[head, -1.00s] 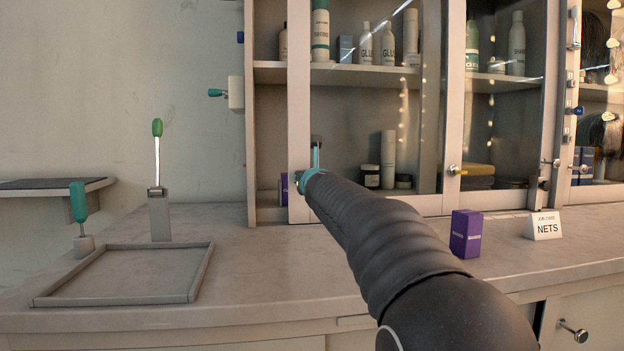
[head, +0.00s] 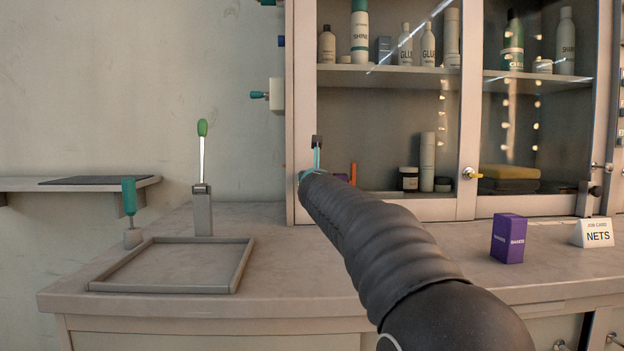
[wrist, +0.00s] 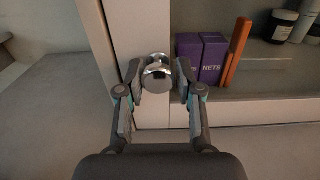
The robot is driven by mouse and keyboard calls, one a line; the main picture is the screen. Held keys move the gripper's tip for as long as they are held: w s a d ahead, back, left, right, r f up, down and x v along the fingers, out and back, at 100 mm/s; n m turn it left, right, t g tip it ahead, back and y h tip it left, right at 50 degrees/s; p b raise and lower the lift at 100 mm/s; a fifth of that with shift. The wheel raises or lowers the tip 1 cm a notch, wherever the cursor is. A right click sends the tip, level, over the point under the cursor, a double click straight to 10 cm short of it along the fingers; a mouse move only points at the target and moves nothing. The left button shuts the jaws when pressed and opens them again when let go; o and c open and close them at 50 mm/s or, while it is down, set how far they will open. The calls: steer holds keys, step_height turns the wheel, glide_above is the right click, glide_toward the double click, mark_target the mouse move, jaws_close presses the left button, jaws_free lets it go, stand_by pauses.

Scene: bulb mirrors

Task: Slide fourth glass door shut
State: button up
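The glass door (head: 385,150) is a pale frame around clear glass. In the head view its left edge lines up with the cabinet's left side. Its chrome knob (wrist: 157,75) is between the fingertips of my gripper (wrist: 159,70) in the wrist view. The fingers are closed in on both sides of the knob and appear to hold it; any small gap is hard to judge. In the head view my arm covers most of the gripper (head: 316,160).
Behind the glass stand purple boxes (wrist: 213,58), an orange stick (wrist: 236,52) and bottles (head: 428,160). A purple box (head: 508,238) and a NETS card (head: 594,233) stand on the counter at right. An empty tray (head: 243,265) lies at left. Another knob (head: 468,173) is farther right.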

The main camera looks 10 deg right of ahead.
steer(key=shift+o, duration=1.1)
steer(key=shift+d, duration=0.15)
steer(key=shift+s, duration=0.1)
steer(key=s+a, duration=0.2)
steer(key=s, duration=0.9)
steer(key=shift+s, duration=0.35)
steer(key=shift+d, duration=0.1)
